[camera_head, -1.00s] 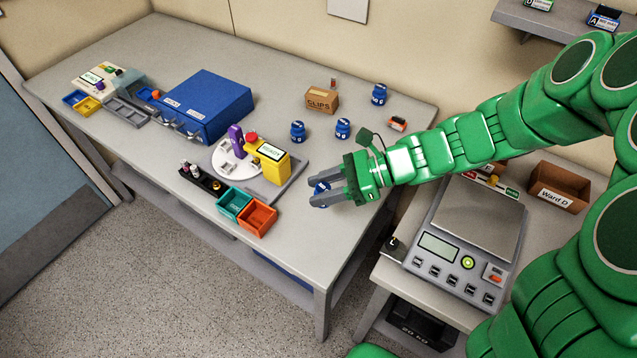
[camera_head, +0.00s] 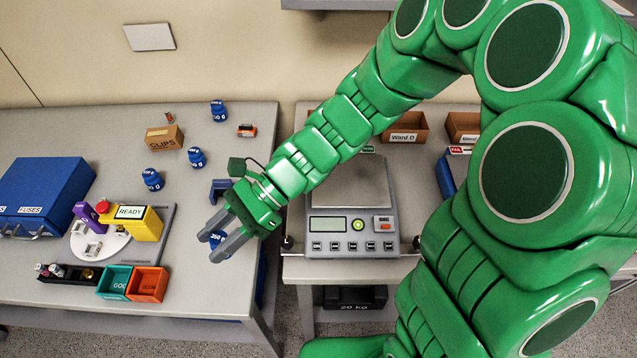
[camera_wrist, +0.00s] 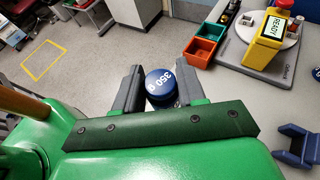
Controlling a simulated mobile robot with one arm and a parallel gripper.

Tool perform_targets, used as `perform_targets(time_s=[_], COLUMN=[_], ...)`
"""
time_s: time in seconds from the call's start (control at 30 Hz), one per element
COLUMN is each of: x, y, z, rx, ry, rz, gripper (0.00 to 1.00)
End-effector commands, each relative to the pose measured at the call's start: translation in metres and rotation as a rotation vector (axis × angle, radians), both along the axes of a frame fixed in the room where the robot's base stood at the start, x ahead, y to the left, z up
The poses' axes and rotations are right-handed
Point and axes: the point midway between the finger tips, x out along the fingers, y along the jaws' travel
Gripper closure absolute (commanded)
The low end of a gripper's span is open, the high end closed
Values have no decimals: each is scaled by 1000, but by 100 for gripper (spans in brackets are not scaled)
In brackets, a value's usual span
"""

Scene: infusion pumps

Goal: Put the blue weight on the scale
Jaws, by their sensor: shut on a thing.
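My gripper (camera_head: 226,236) is shut on a blue weight (camera_head: 218,239), held near the right edge of the left table. In the wrist view the weight (camera_wrist: 159,82) sits between the two fingers, its top marked 350 G. The scale (camera_head: 352,215) stands on the right-hand table, with a grey plate, a lit green display and several buttons. Its plate is empty where it shows; my arm covers part of its upper left. Several other blue weights stand on the left table: one at the back (camera_head: 218,111), one in the middle (camera_head: 197,158) and one further left (camera_head: 152,180).
A gap separates the two tables. On the left table are a blue fuses box (camera_head: 42,190), a clips box (camera_head: 164,138), a yellow READY device (camera_head: 140,222), teal (camera_head: 114,281) and orange (camera_head: 147,283) bins. A Ward D box (camera_head: 405,132) stands behind the scale.

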Motion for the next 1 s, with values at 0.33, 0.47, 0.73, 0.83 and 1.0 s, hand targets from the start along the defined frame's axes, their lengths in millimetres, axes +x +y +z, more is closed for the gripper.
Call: perform_targets(time_s=[0.33,0.47,0.73,0.83,1.0], x=[30,42,63,69,78], y=[-34,-53,-93,-108,-134], z=[12,18,29,33,39], rx=[11,14,18,20,18], ry=[-3,-6,-10,-8,-9], rz=[-82,-121,-202,-231,-282], gripper=[100,100,100,100,100])
